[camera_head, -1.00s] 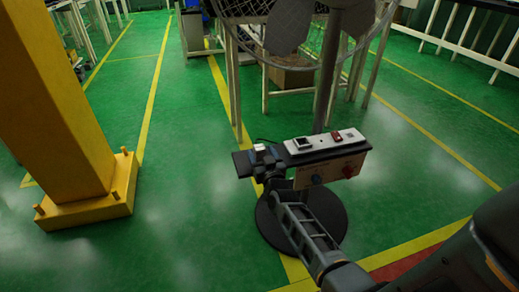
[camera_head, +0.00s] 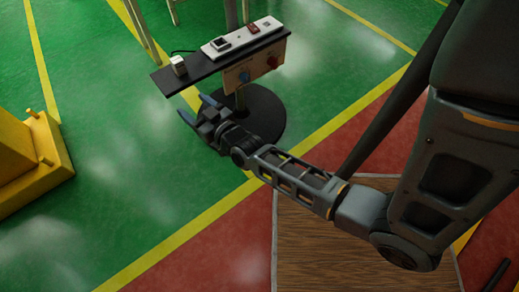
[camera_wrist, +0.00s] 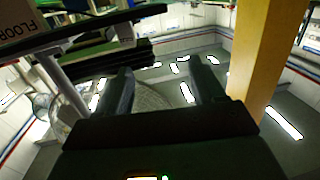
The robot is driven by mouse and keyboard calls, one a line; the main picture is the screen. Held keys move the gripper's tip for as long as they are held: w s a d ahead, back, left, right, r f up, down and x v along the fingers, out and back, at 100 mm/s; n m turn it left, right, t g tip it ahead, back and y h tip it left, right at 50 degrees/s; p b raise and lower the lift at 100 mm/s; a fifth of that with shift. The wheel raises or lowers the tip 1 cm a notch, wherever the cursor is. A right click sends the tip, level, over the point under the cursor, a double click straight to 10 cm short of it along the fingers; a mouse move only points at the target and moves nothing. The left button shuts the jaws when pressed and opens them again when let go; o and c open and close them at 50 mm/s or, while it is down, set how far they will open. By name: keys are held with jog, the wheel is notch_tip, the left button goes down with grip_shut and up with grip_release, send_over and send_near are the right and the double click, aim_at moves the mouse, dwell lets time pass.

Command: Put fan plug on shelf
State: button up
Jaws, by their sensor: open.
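The likely fan plug, a small white block (camera_head: 178,65), stands on the left end of a narrow dark shelf (camera_head: 208,68). A black cord shows behind it. My gripper (camera_head: 196,107) is in front of and below the shelf's left part in the head view. Its two fingers are spread, with nothing between them, and it looks apart from the plug. In the wrist view the open fingers (camera_wrist: 162,85) reach up into the picture with a gap between them. I cannot make out the plug for certain there.
A white power strip (camera_head: 242,37) lies on the shelf's right part. A panel with blue and red knobs (camera_head: 255,68) hangs below it. The stand's round black base (camera_head: 262,115) is on the floor. A yellow pillar foot (camera_head: 35,165) stands at left; green floor between is clear.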

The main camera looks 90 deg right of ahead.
jog(key=s+a+r+n+t+y, duration=0.1)
jog(key=s+a+r+n+y, duration=0.3)
jog(key=s+a, duration=0.5)
jog(key=s+a+r+n+t+y, duration=0.15)
jog(key=s+a+r+y, duration=0.35)
jog(key=a, duration=0.7)
jog(key=s+a+r+n+y, duration=0.2)
jog(key=s+a+r, duration=0.2)
jog(key=r, duration=0.5)
jog(key=shift+s+r+n+g+y, duration=0.25)
jog(key=shift+s+n+g+y, duration=0.15)
jog(key=shift+s, duration=0.3)
jog(key=shift+a, duration=0.1)
jog(key=shift+c, duration=0.2)
